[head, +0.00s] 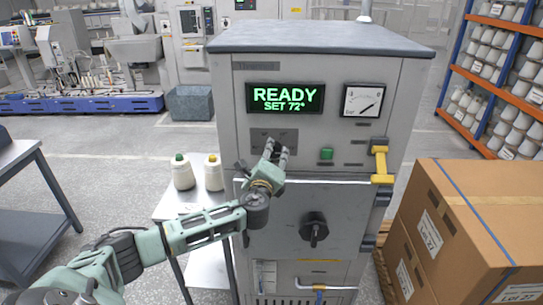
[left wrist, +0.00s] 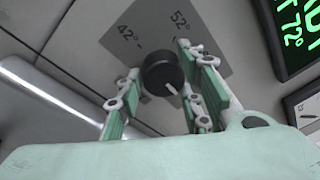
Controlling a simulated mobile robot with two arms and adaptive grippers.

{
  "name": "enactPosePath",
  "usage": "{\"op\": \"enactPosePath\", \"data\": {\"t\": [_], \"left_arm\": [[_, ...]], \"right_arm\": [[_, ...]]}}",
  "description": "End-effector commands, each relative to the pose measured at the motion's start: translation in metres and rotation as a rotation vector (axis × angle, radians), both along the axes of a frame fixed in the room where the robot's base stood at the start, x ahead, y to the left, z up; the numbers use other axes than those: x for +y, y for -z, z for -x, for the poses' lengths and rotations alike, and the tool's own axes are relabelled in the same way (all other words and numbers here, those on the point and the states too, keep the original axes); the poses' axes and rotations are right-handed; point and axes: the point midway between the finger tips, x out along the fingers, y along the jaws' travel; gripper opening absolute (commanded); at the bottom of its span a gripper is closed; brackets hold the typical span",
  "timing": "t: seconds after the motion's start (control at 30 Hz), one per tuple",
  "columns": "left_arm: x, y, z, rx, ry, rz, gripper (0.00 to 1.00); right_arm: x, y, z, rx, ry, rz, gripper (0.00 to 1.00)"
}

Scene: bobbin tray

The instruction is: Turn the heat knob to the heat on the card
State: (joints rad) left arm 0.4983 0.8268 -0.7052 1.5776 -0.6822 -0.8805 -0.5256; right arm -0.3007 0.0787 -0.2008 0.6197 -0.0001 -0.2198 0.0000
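The black heat knob (left wrist: 162,74) sits on a grey dial plate (left wrist: 150,30) marked 42° and 52° in the left wrist view. Its white pointer line aims to the lower right; any mark there is hidden by my fingers. My left gripper (left wrist: 160,88) is open around the knob, with fingers on both sides; a small gap shows on the left, and contact on the right is unclear. In the head view my left gripper (head: 276,149) covers the knob in front of the dial plate (head: 258,134). The display (head: 285,98) reads READY, SET 72°. I cannot make out a readable heat card.
A green button (head: 326,154), a gauge (head: 362,101) and a yellow handle (head: 380,165) are right of the gripper. A black door handle (head: 313,230) is below. Cardboard boxes (head: 470,215) stand at right.

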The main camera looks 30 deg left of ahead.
Motion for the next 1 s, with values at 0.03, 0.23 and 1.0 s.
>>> {"op": "enactPosePath", "data": {"t": [0.03,0.23,1.0], "left_arm": [[0.0015,0.0012,0.0004,0.002,-0.004,0.0,0.26],[0.0018,0.0018,0.0007,0.004,-0.004,-0.001,0.08],[0.0022,0.0055,0.0012,-0.011,-0.006,0.03,0.08]], "right_arm": [[-0.0009,0.0,-0.0003,0.0,0.0,0.001,0.0],[-0.003,0.0,-0.0006,-0.001,0.0,0.004,0.0],[-0.0029,0.0074,-0.0012,-0.002,0.001,0.004,0.0]]}}
